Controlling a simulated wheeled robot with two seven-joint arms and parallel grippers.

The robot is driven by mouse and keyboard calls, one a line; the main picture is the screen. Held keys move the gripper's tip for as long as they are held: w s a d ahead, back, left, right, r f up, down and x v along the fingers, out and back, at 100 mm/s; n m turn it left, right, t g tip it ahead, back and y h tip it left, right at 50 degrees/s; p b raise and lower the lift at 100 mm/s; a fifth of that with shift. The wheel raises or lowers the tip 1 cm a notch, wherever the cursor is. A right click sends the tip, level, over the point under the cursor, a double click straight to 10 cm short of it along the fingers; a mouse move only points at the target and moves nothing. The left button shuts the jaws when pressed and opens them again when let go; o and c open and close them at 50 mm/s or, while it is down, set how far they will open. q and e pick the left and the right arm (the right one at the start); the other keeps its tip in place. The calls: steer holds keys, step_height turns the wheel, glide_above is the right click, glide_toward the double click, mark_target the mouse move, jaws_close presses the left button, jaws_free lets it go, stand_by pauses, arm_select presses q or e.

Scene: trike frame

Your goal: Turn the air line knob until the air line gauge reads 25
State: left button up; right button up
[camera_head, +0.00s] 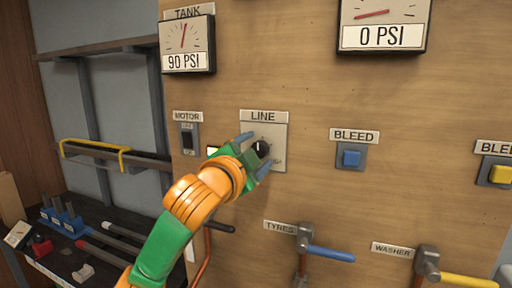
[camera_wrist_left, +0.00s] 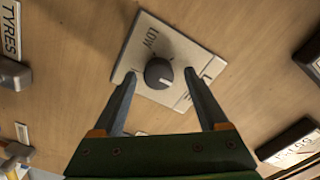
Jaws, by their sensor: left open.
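The LINE knob (camera_head: 262,149) is a round dark knob on a pale plate (camera_head: 277,131) on the wooden panel. It also shows in the left wrist view (camera_wrist_left: 158,73), with a light pointer mark and "LOW" printed beside it. My left gripper (camera_head: 255,152) is open at the plate, its fingers either side of the knob in the left wrist view; I cannot tell whether they touch it. A gauge (camera_head: 384,22) at the top right reads 0 PSI; its name label is out of frame. My right gripper is not in view.
The TANK gauge (camera_head: 187,44) reads 90 PSI. The MOTOR switch (camera_head: 188,139) is left of the knob, a blue BLEED button (camera_head: 352,158) right of it. The blue TYRES lever (camera_head: 330,253) and yellow WASHER lever (camera_head: 466,281) stick out below.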

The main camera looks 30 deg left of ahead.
arm_select(q)
steer(key=shift+w+a+f, duration=0.1)
steer(key=shift+w+f, duration=0.1)
steer(key=shift+w, duration=0.35)
steer(key=shift+c, duration=0.7)
steer(key=shift+s, duration=0.3)
steer(key=c, duration=0.7)
jaws_close()
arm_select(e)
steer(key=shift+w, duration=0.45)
arm_select(q)
steer(key=shift+n, duration=0.3)
steer(key=n, duration=1.2)
steer(key=shift+r+n+b, duration=0.15)
steer(key=shift+n+b, duration=0.15)
steer(key=shift+b, duration=0.05)
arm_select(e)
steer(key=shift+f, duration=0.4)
